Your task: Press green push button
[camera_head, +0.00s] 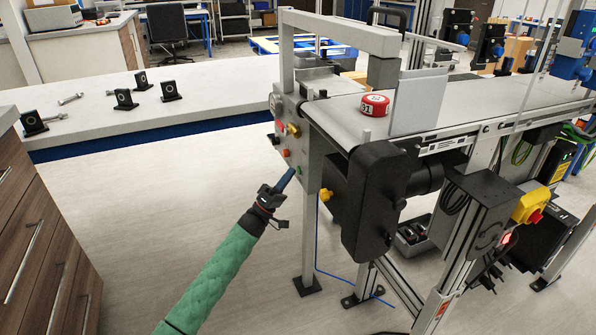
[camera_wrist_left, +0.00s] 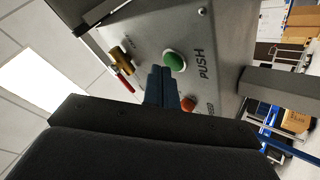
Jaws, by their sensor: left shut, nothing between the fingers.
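The green push button (camera_wrist_left: 174,61) sits on a grey metal panel (camera_wrist_left: 222,35) marked "PUSH" in the left wrist view. In the head view the panel (camera_head: 284,110) is on the near end of the conveyor, and the small green button (camera_head: 299,169) is low on it. My left gripper (camera_head: 289,175) is shut and empty, its blue fingers pointing at the panel near the button. In the wrist view the fingertips (camera_wrist_left: 160,70) lie just beside the green button; whether they touch the panel cannot be told. My right gripper is not in view.
An orange button (camera_wrist_left: 188,103) and a brass fitting with a red part (camera_wrist_left: 122,67) are close to the fingers. A black motor housing (camera_head: 374,200) stands right of the panel. A red round item (camera_head: 375,105) lies on the belt. The floor left of my arm is clear.

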